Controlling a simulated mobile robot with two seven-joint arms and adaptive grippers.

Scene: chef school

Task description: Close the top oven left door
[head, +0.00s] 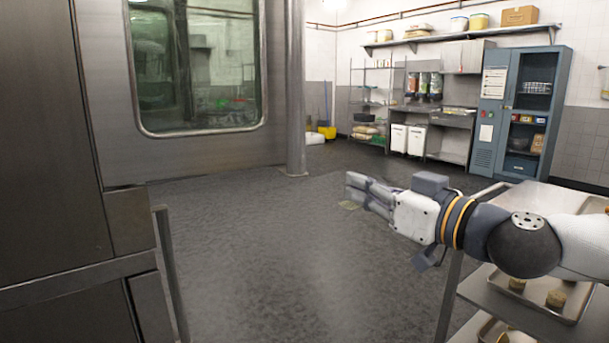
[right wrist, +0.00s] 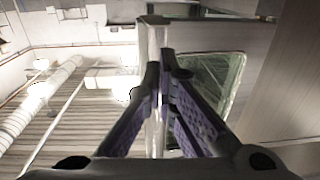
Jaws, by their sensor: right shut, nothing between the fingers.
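A large stainless steel oven door (head: 105,75) with a rounded glass window (head: 195,65) fills the upper left of the head view. It appears swung open, with a thick vertical post or handle (head: 296,90) at its right edge. The door and window also show in the right wrist view (right wrist: 215,80), past the fingers. My right gripper (head: 352,188) is shut and empty. It points left over the floor, to the right of and apart from the door. My left gripper is out of view.
A steel rack (head: 530,200) with trays of food stands under my right arm. A blue-grey cabinet (head: 490,125), a sink counter and wire shelves (head: 371,100) line the back wall. The dark floor (head: 260,250) is clear between the door and rack.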

